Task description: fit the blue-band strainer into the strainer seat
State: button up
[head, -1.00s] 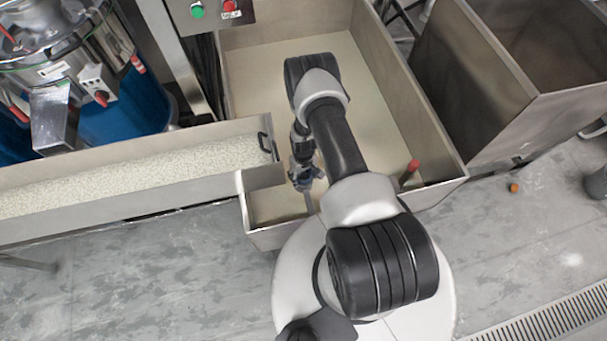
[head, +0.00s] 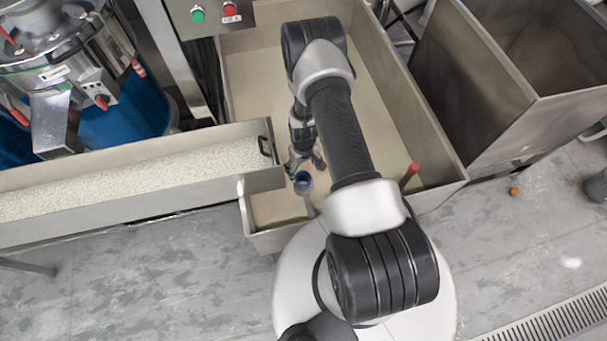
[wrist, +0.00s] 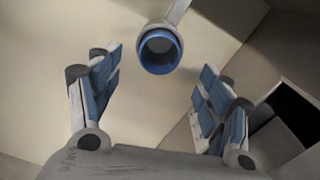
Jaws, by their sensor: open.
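The blue-band strainer (head: 303,181) shows as a small round blue-rimmed piece at the end of a grey bar (head: 308,206) near the bin's front wall. In the wrist view the blue ring (wrist: 160,50) is seen end-on with a dark opening, and the bar (wrist: 178,12) runs up from it. The bar appears to be the strainer seat's; I cannot tell how deep the strainer sits in it. My gripper (head: 305,164) is open and empty, just behind the strainer in the head view. In the wrist view its fingers (wrist: 160,82) are spread wide, apart from the ring.
The steel bin (head: 395,95) has walls around my gripper. A trough of pale grains (head: 130,180) with a black handle is at left. A red-topped rod (head: 410,174) stands at the bin's right front. A grinder with blue drum (head: 130,120) is at upper left.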

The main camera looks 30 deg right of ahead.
jog(key=shift+r, duration=1.7)
